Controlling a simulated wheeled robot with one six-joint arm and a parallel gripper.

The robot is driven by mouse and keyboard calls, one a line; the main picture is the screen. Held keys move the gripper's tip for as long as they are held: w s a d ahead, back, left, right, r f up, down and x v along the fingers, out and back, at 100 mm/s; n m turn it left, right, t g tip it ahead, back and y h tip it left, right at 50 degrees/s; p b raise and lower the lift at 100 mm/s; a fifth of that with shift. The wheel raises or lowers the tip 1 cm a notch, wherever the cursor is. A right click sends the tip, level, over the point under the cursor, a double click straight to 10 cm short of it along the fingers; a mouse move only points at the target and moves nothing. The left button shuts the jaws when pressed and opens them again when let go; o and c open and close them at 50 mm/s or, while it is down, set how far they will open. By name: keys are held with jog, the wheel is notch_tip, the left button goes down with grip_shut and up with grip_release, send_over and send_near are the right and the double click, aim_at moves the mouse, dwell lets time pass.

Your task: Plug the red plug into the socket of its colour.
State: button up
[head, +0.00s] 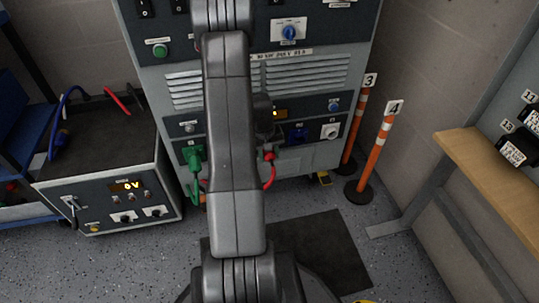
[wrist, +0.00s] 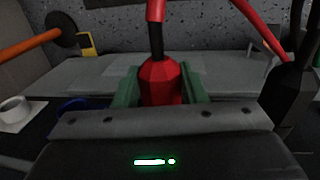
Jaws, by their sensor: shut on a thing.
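The red plug (wrist: 162,84) stands between the two green finger pads of my gripper (wrist: 163,90) in the wrist view, and the gripper is shut on it. A red cable with a dark sleeve leaves its end. In the head view the red plug (head: 269,156) shows just right of my arm, close to the lower panel of the grey cabinet (head: 325,155). My arm hides most of the gripper there. I see no red socket; that part of the panel is covered by my arm and gripper. I cannot tell whether the plug touches a socket.
A green plug (head: 194,155) is at the panel's left. A blue socket (head: 297,134) and a white socket (head: 330,131) are to the right. Orange posts (head: 376,150) stand right of the cabinet. A supply box (head: 100,190) stands left, with blue and red leads on top.

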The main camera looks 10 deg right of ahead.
jog(key=shift+w, duration=0.35)
jog(key=o, duration=1.2)
jog(key=shift+r, duration=0.15)
jog(key=shift+a+r+p, duration=0.15)
jog(key=shift+r+p, duration=0.65)
jog(key=shift+r, duration=0.3)
jog(key=shift+a+r+p, duration=0.2)
jog(key=shift+r+p, duration=0.6)
jog(key=shift+r, duration=0.35)
jog(key=shift+a+r+p, duration=0.15)
jog(key=shift+r+p, duration=0.65)
jog(key=shift+r, duration=0.3)
jog(key=r+p, duration=0.1)
jog(key=r, duration=0.3)
jog(key=a+r+p, duration=0.1)
jog(key=r, duration=0.4)
jog(key=r+p, duration=0.2)
jog(key=r, duration=0.2)
jog(key=shift+s+a+r, duration=0.1)
jog(key=shift+a+r, duration=0.25)
jog(key=shift+a, duration=0.05)
jog(key=shift+f, duration=0.1)
